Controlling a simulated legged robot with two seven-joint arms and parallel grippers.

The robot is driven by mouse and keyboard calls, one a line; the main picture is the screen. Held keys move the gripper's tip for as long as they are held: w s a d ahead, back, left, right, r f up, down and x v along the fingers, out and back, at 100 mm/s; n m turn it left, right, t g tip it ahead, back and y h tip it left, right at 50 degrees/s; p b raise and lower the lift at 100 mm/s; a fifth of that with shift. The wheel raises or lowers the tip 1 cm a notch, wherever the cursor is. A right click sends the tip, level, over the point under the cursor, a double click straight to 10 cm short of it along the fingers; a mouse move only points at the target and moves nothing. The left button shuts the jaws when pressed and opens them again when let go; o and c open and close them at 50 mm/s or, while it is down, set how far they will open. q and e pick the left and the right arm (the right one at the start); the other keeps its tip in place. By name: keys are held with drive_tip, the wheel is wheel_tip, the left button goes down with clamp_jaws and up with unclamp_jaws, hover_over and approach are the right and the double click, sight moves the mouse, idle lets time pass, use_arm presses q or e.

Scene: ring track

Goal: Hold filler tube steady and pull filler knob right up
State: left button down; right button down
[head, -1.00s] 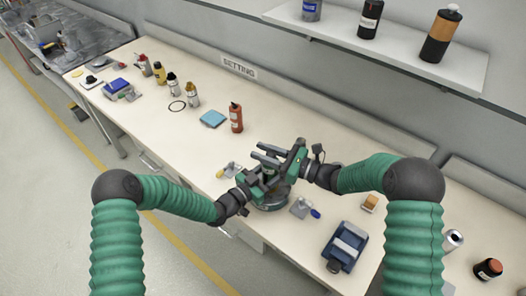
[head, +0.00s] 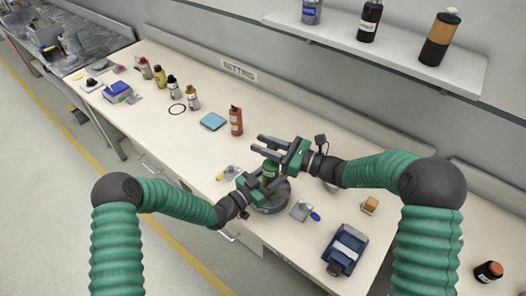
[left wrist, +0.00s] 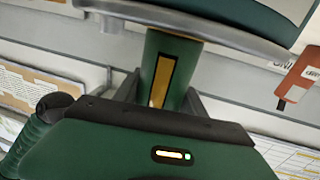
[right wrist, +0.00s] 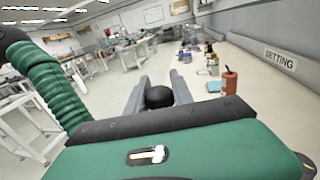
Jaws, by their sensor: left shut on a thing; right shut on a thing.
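The filler tube is a green upright cylinder (head: 271,169) on a round grey-green base (head: 272,204). In the left wrist view the tube (left wrist: 158,75) has a yellow stripe and stands between my left fingers. My left gripper (head: 262,182) is shut on the tube just above the base. The filler knob is a black ball, seen in the right wrist view (right wrist: 159,97) between my right fingers. My right gripper (head: 272,145) is shut on the knob above the tube. In the head view the right fingers hide the knob.
A grey piece with a blue end (head: 303,210) and a dark blue device (head: 345,249) are to the right.

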use_arm(q)
drive_tip(key=shift+a+f, duration=0.15)
drive_tip(key=shift+f, duration=0.1)
use_arm(e)
drive_tip(key=shift+w+d+r, duration=0.1)
drive_tip(key=shift+w+r, duration=0.05)
drive_tip(key=shift+r, duration=0.05)
drive_tip(key=c, duration=1.4)
unclamp_jaws()
use_arm(q)
drive_tip(key=shift+r, duration=0.1)
use_arm(e)
drive_tip(key=o, duration=0.3)
drive_tip(key=shift+s, duration=0.2)
drive_tip(key=v, duration=1.2)
use_arm(q)
drive_tip(key=c, duration=0.6)
unclamp_jaws()
drive_tip(key=shift+w, duration=0.1)
use_arm(e)
drive_tip(key=shift+w+f, duration=0.1)
use_arm(q)
drive_tip(key=shift+r, duration=0.1)
